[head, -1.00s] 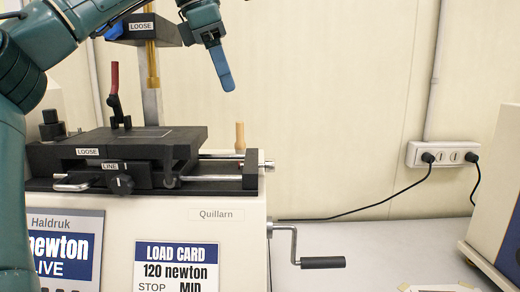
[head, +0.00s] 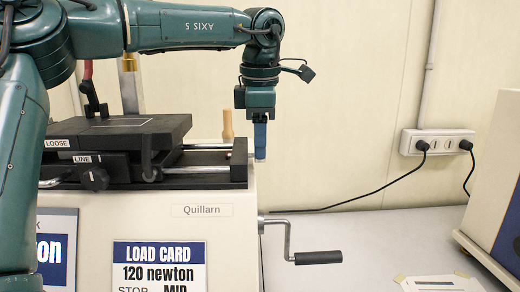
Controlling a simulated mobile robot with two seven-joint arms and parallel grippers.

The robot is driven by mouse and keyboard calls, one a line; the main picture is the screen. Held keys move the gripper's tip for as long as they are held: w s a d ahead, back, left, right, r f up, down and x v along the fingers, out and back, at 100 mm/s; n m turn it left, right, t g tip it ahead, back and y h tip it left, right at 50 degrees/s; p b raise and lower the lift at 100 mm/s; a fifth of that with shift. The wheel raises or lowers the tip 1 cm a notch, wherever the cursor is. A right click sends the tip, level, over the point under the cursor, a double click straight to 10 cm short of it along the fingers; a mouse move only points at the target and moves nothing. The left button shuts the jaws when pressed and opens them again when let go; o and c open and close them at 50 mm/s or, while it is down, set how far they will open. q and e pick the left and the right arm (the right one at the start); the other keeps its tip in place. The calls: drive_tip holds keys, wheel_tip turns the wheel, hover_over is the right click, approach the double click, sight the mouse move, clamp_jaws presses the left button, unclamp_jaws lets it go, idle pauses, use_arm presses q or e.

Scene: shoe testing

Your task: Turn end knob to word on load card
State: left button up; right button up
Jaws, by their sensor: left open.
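The load card (head: 158,256) is on the machine's front and reads "120 newton", with "STOP" and "MID" cut by the bottom edge. A black knob (head: 95,179) with a pale mark sits by the "LINE" label. My left gripper (head: 260,157) is open and empty. Its blue fingers, seen edge-on, point down at the right end of the machine's bed (head: 239,165), covering the rod end there. I cannot tell whether they touch it. My right gripper is not in view.
A crank with a black handle (head: 318,257) sticks out from the machine's right side. A wooden peg (head: 227,126) stands behind the bed. A socket strip (head: 437,142) with cables is on the wall. The grey table is mostly clear right of the crank.

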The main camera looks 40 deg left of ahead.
use_arm(q)
drive_tip(key=shift+w+a+f, duration=0.1)
drive_tip(key=shift+w+f, duration=0.1)
drive_tip(key=shift+f, duration=0.9)
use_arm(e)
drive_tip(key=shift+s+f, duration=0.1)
use_arm(q)
drive_tip(key=shift+c, duration=0.6)
drive_tip(key=c, duration=0.9)
